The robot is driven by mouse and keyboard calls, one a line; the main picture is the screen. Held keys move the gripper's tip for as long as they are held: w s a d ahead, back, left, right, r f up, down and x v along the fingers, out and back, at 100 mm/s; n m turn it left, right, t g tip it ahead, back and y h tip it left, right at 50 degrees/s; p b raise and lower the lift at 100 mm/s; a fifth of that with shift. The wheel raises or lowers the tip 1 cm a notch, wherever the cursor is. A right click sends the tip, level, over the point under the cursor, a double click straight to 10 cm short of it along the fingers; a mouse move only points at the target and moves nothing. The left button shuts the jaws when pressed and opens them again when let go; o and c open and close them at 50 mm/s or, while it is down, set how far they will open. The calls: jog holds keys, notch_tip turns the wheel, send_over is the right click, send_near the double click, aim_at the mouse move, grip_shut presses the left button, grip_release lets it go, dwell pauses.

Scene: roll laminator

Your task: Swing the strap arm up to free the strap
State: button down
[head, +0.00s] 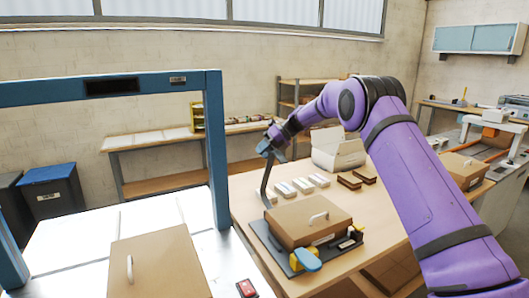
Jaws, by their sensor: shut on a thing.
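A dark strap arm (265,182) stands nearly upright, its lower end near the back left of a dark base plate (267,238). My gripper (268,152) is shut on the upper end of the strap arm, above and behind the box. The fingertips are small and their exact hold is hard to make out. The strap itself cannot be made out clearly.
A yellow and blue tool (305,260) sits at the plate's front edge. Behind the box are small white packs (302,185), brown blocks (349,181) and an open white carton (338,150). A blue frame (217,150) stands at left over another handled box (160,265).

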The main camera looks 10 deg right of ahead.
jog(key=c, duration=0.8)
grip_release()
jog(key=v, duration=1)
jog(key=shift+d+r, duration=0.25)
jog(key=shift+d, duration=0.1)
